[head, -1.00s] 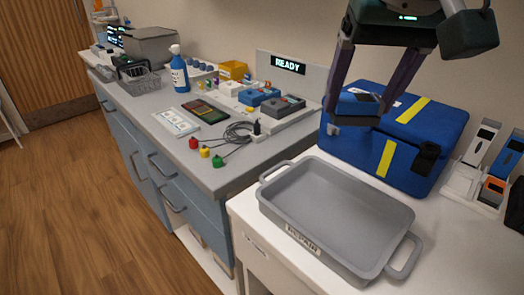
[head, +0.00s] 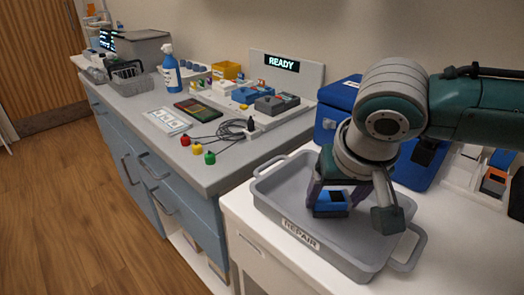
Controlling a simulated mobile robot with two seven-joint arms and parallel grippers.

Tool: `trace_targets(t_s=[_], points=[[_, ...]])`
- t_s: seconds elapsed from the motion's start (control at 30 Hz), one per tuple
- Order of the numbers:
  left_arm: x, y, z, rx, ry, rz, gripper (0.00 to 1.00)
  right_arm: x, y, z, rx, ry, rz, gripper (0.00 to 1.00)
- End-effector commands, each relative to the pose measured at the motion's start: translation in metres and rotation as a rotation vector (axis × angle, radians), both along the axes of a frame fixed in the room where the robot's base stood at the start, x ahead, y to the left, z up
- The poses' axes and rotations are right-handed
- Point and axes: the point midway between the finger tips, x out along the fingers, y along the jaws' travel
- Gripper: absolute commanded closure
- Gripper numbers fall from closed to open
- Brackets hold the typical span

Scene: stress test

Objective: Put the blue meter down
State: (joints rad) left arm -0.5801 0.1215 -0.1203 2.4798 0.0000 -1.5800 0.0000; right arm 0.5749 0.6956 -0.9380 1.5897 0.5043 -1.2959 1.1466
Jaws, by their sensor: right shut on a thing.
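The blue meter (head: 329,211) is between the fingers of my right gripper (head: 332,203), which is shut on it. The gripper points down inside the grey tray labelled REPAIR (head: 284,222). The meter is low over the tray's floor, at its middle. I cannot tell whether its underside touches the floor. My right wrist and fingers hide part of the meter and the tray's far right side. My left gripper is not in view.
A blue case (head: 341,98) stands behind the tray, partly hidden by my right arm. A holder with an orange device (head: 493,183) is at the right. The counter on the left carries cables with coloured ends (head: 197,149), a blue bottle (head: 171,72) and a READY panel (head: 283,63).

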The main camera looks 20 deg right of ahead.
Motion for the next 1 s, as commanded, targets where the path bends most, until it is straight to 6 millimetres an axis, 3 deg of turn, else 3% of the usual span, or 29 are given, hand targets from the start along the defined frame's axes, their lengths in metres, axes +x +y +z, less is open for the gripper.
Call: trace_targets(t_s=[0.37, 0.4, 0.6, 0.87, 1.0], points=[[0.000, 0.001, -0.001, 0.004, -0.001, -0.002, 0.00, 0.000, 0.000, -0.005, 0.001, 0.000, -0.001, 0.81], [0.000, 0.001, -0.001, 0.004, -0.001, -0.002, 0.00, 0.000, 0.000, -0.006, 0.001, 0.000, -0.001, 0.25], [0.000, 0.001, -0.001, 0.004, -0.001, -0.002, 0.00, 0.000, 0.000, -0.005, 0.001, 0.000, -0.001, 0.03], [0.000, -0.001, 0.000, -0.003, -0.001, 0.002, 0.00, 0.000, 0.000, -0.004, 0.000, -0.001, -0.001, 0.00], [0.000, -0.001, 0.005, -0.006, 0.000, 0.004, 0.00, -0.002, 0.002, 0.008, 0.002, -0.002, 0.001, 0.00]])
